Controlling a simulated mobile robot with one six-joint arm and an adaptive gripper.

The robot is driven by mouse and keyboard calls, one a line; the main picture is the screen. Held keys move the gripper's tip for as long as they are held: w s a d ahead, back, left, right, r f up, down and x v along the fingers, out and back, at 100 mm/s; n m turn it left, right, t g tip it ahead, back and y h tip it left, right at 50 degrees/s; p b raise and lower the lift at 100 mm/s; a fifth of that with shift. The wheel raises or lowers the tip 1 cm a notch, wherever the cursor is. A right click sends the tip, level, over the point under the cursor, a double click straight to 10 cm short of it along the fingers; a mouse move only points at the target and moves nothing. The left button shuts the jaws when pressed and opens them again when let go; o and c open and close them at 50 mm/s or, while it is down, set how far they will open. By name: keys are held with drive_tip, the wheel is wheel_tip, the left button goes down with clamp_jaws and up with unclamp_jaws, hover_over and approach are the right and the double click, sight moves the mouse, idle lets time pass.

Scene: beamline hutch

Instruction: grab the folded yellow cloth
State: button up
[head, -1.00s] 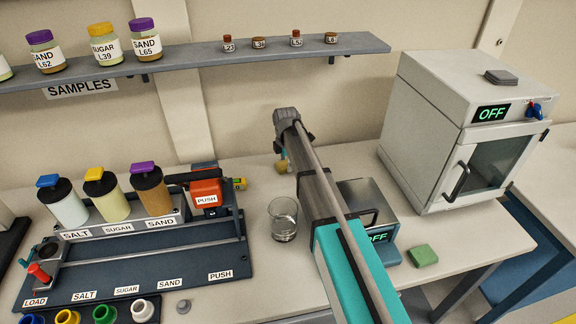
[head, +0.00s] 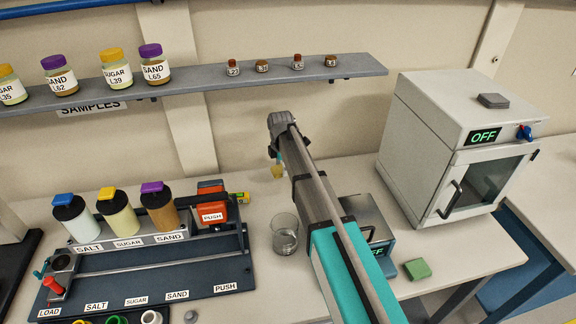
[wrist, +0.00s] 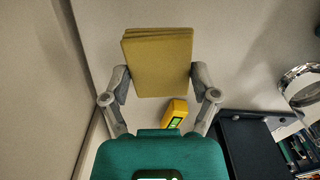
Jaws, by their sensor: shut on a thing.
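The folded yellow cloth (wrist: 158,65) is held between the two fingers of my gripper (wrist: 160,84) in the wrist view. Its stacked layers show along the top edge. In the head view the cloth (head: 278,171) is a small yellow patch below my gripper (head: 279,158), above the bench near the back wall. My arm hides part of it there.
A glass beaker (head: 285,236) stands just in front of the cloth. A dispenser rack (head: 160,262) with bottles is at left. A small oven (head: 445,150) and a green folded cloth (head: 417,269) are at right. The samples shelf (head: 200,79) runs along the wall above.

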sight(275, 171)
drive_tip(key=r+p, duration=0.1)
drive_tip(key=s+a+r+p, duration=0.1)
drive_tip(key=a+r+p, duration=0.1)
drive_tip(key=shift+s+a+r, duration=0.1)
drive_tip(key=shift+s+r, duration=0.15)
drive_tip(key=shift+r, duration=0.1)
drive_tip(key=s+a+r+p, duration=0.3)
drive_tip(key=s+a, duration=0.1)
drive_tip(key=a, duration=0.3)
drive_tip(key=shift+s+a+r, duration=0.15)
drive_tip(key=shift+s+a, duration=0.05)
drive_tip(key=shift+s, duration=0.15)
